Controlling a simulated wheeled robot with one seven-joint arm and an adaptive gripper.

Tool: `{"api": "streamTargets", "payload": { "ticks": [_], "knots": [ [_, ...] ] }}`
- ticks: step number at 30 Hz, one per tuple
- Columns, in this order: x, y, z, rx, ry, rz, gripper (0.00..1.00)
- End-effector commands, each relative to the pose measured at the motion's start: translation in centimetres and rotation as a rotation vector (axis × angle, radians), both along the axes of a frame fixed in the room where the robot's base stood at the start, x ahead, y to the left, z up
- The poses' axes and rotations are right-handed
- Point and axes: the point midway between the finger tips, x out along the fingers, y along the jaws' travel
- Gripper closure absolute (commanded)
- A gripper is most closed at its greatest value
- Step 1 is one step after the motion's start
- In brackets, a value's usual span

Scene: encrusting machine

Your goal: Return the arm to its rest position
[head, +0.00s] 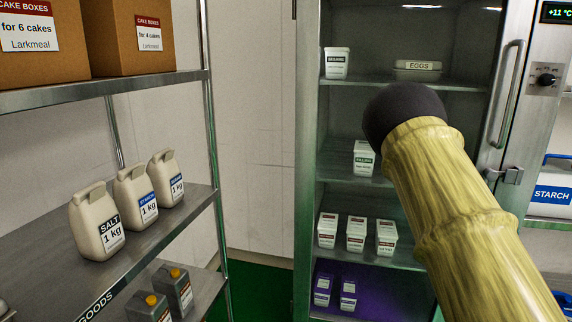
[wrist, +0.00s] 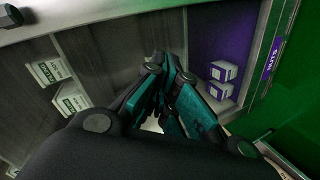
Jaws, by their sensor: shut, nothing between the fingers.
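My arm (head: 455,220), in a yellowish sleeve with a dark rounded joint, reaches up from the lower right in the head view, in front of the tall refrigerated cabinet (head: 306,150). The gripper is not visible in the head view. In the wrist view my gripper (wrist: 168,75) shows its dark and teal fingers drawn together, with nothing held. Beyond the fingers are cabinet shelves, with white boxes (wrist: 50,72) on the left and purple-labelled boxes (wrist: 222,71) on the right. I cannot tell the distance from the fingertips to the shelves.
A metal rack (head: 150,235) on the left holds a salt jug (head: 97,222), a starch jug (head: 135,193), another jug (head: 166,178) and cake boxes (head: 125,35). Cabinet shelves hold several white tubs (head: 327,230). A door handle (head: 508,92) stands on the right. Green floor (head: 255,290) shows between rack and cabinet.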

Motion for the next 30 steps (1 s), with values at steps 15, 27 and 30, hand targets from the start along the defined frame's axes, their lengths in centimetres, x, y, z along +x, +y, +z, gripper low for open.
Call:
{"api": "streamTargets", "payload": {
  "ticks": [15,27,30],
  "knots": [
    [-17.5,13.0,-20.0,0.51,0.475,-0.355,1.0],
    [-34.4,25.0,-25.2,0.771,0.836,-0.679,1.0],
    [-37.0,26.8,-25.2,0.801,0.892,-0.732,1.0]
  ]
}}
